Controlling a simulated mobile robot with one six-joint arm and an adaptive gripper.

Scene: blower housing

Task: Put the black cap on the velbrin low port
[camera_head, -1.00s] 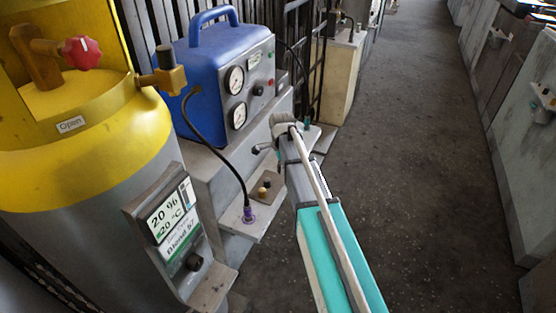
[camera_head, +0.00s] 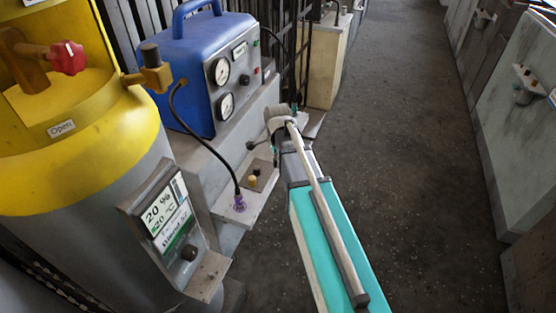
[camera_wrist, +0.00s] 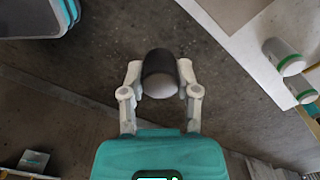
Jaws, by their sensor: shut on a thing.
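In the wrist view my gripper (camera_wrist: 160,78) is shut on a short, dark cylinder with a paler near end, which looks like the black cap (camera_wrist: 159,63). Dark floor lies behind it. In the head view my arm reaches away from the bottom right, and the cap cannot be made out at its far end. A grey ledge (camera_head: 222,206) left of the arm carries a hose end with a purple collar (camera_head: 239,203) and a small plate with a black and a yellow knob (camera_head: 252,180). No readable label shows which port is the velbrin low port.
A yellow-topped grey cylinder (camera_head: 85,150) with a red-handled valve stands at left. A blue unit with gauges (camera_head: 195,75) sits behind the ledge. Grey cabinets (camera_head: 515,115) line the right side. The aisle floor (camera_head: 400,150) is clear. Green-banded cylinders (camera_wrist: 284,58) show in the wrist view.

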